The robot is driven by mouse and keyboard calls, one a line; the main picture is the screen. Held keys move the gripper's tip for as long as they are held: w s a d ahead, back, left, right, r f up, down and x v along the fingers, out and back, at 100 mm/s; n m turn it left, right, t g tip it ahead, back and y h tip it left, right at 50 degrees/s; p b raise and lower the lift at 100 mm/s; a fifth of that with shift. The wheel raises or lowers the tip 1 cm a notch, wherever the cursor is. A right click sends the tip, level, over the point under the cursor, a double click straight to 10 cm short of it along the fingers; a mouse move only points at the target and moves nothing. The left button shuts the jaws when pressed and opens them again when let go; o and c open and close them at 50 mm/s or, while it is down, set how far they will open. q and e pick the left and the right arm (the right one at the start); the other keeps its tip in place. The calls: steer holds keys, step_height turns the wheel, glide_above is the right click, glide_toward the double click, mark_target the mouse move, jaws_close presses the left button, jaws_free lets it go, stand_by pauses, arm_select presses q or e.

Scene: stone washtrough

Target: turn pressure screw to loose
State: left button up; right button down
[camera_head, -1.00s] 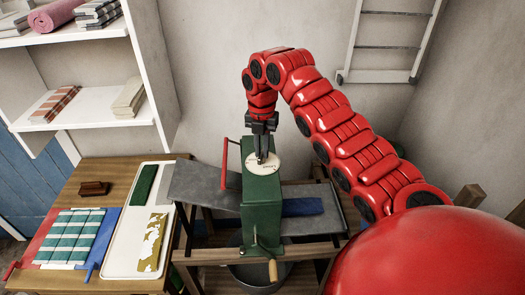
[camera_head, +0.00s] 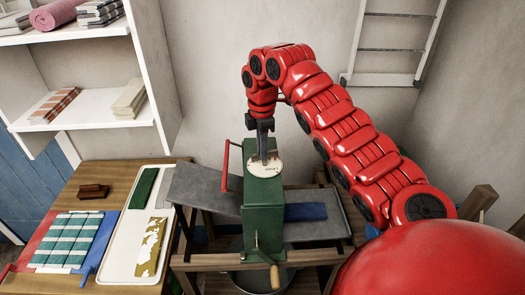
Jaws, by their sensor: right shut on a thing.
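The pressure screw has a pale round dial (camera_head: 272,167) with small lettering on top of the green mangle (camera_head: 262,205). My right gripper (camera_head: 262,155) points straight down over the dial, shut on the screw's knob, which its fingers mostly hide. The lettering is too small to read surely. A red lever (camera_head: 226,165) stands at the left side of the mangle. A crank with a wooden handle (camera_head: 274,277) hangs at its front. My left gripper is not in view.
Grey boards (camera_head: 205,188) extend from both sides of the mangle, with a blue cloth (camera_head: 306,211) on the right one. A table at left holds a white tray (camera_head: 117,262), folded cloths and a brown block (camera_head: 93,191). Shelves stand behind; a ladder (camera_head: 390,80) hangs on the wall.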

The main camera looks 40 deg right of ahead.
steer(key=m, duration=0.5)
steer(key=shift+w+d+m, duration=0.1)
steer(key=shift+w+m, duration=0.1)
steer(key=shift+m, duration=0.1)
steer(key=m, duration=0.4)
steer(key=shift+d, duration=0.15)
steer(key=m, duration=0.5)
steer(key=shift+w+d+m, duration=0.1)
steer(key=shift+d+m, duration=0.1)
steer(key=shift+m, duration=0.2)
steer(key=m, duration=0.4)
steer(key=shift+d+m, duration=0.15)
steer(key=shift+m, duration=0.15)
steer(key=m, duration=0.4)
steer(key=shift+d+m, duration=0.15)
steer(key=shift+m, duration=0.15)
steer(key=m, duration=0.5)
steer(key=shift+s+d, duration=0.1)
steer(key=shift+s, duration=0.2)
steer(key=m, duration=0.5)
steer(key=shift+s, duration=0.2)
steer(key=m, duration=0.4)
steer(key=shift+s+m, duration=0.15)
steer(key=shift+m, duration=0.15)
